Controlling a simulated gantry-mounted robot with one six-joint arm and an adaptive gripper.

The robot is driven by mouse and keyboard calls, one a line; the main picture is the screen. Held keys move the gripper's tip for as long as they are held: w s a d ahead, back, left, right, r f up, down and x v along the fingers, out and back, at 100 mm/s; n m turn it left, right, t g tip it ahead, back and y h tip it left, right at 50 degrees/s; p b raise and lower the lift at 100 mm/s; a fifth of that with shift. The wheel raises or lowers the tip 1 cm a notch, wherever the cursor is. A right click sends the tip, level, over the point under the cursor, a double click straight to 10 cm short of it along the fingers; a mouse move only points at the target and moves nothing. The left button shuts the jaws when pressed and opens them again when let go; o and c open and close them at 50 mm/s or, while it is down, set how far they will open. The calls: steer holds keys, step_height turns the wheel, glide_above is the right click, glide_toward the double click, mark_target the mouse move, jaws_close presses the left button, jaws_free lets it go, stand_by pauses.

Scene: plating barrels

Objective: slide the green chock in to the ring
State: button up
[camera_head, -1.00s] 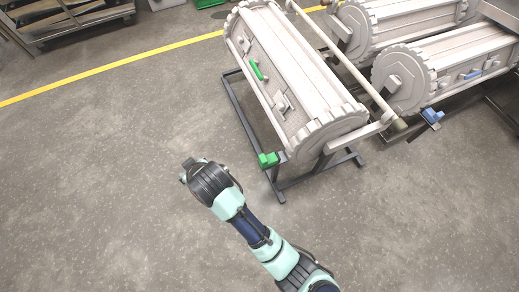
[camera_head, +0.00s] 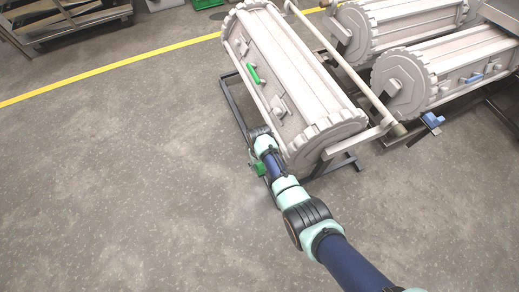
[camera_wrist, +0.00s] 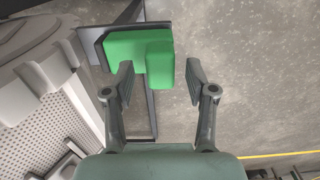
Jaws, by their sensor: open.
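The green chock (camera_wrist: 138,48) is a stepped block in the upper middle of the wrist view. It sits on a dark metal plate of the stand by the near end of the barrel. In the head view the chock (camera_head: 258,169) is partly covered by my arm. My gripper (camera_wrist: 158,80) is open, its fingers on either side of the chock's narrower part, with no clear contact on both sides. The toothed ring (camera_head: 325,139) is the barrel's near end; part of it shows in the wrist view (camera_wrist: 40,68).
The pale barrel (camera_head: 290,75) with a green handle (camera_head: 253,74) lies along the stand (camera_head: 232,105). More barrels (camera_head: 450,70) stand at the right, one with a blue chock (camera_head: 432,120) nearby. The floor to the left is clear.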

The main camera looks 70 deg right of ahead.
steer(key=shift+f+b, duration=0.3)
steer(key=shift+f, duration=0.65)
jaws_close()
